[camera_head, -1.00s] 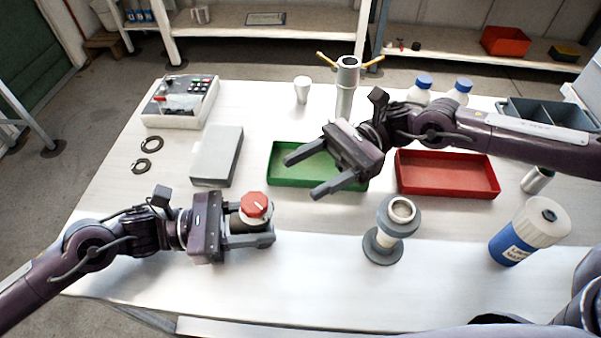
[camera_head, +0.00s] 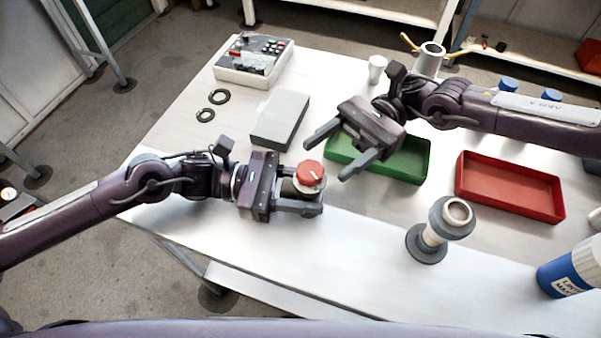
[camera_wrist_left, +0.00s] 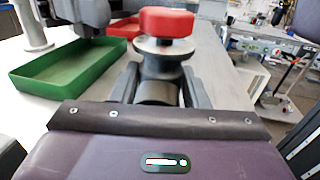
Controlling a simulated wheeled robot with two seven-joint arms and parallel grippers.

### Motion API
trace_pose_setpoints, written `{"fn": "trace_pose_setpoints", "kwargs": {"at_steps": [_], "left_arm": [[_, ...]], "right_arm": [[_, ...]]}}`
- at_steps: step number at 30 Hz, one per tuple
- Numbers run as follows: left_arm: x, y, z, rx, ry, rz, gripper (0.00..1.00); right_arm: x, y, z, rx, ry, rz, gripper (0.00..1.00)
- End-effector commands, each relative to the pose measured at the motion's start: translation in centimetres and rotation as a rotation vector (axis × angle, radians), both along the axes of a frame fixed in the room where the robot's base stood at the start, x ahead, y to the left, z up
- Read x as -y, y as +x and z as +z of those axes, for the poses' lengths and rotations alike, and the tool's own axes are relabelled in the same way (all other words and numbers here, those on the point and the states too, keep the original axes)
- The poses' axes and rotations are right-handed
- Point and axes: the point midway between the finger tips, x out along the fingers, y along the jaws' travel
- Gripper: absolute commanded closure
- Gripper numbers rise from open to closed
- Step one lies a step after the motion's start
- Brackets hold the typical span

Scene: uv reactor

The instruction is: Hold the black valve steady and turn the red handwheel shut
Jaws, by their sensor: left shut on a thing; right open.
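The black valve (camera_head: 287,188) stands near the front edge of the table, with the red handwheel (camera_head: 311,174) on top. My left gripper (camera_head: 305,200) is shut on the valve's dark body, below the handwheel. In the left wrist view the valve body (camera_wrist_left: 158,82) sits between my left fingers, with the red handwheel (camera_wrist_left: 167,22) above them. My right gripper (camera_head: 331,152) is open and empty. Its fingers point left and down, above and behind the handwheel, apart from it and over the green tray's left end.
A green tray (camera_head: 405,176) and a red tray (camera_head: 510,212) lie to the right. A grey spool-shaped part (camera_head: 428,243) and a blue-white bottle (camera_head: 570,270) stand at the front right. A grey box (camera_head: 281,118), black rings (camera_head: 219,96) and a control box (camera_head: 250,65) lie behind.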

Motion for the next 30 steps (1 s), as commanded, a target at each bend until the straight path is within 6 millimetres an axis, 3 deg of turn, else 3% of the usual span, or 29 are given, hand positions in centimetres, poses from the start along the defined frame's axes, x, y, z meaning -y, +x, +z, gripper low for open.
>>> {"fn": "trace_pose_setpoints", "kwargs": {"at_steps": [13,25,30], "left_arm": [[0.0,0.0,-0.1,-0.002,0.001,0.0,0.9],[0.0,0.0,-0.1,-0.002,0.001,0.0,0.9],[0.0,0.0,-0.1,-0.002,0.001,0.0,0.9]], "right_arm": [[-4.5,-4.3,0.0,-0.001,-0.001,0.008,0.41],[-5.3,-5.0,0.0,0.0,-0.001,0.005,0.41],[-5.3,-5.0,0.0,0.0,-0.001,0.005,0.6]]}}
